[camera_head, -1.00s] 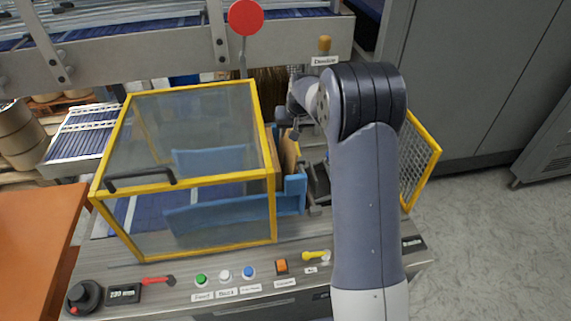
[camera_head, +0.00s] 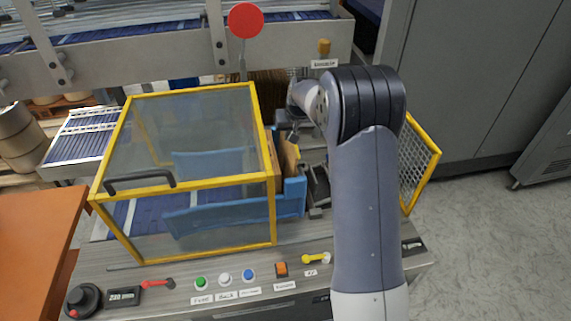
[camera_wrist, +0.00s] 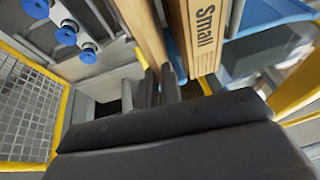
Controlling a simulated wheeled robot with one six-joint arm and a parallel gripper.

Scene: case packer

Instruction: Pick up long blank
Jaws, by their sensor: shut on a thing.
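A tan cardboard blank (camera_wrist: 143,32) stands on edge in the wrist view, running down to the fingers of my gripper (camera_wrist: 163,85). My gripper is shut on it. A second tan board, printed "Small" (camera_wrist: 197,40), stands just to its right, apart from the fingers. In the head view the tan boards (camera_head: 289,156) stand upright beside the blue guide, and my gripper (camera_head: 294,136) is at their top, partly hidden by my wrist. The lower ends of the boards are hidden.
A yellow-framed clear guard (camera_head: 185,130) stands left of the boards, with a blue guide (camera_head: 293,194) beside them. A yellow mesh panel (camera_head: 418,165) is at the right. Blue suction cups (camera_wrist: 67,36) hang at the wrist view's upper left. Buttons (camera_head: 225,279) line the front panel.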

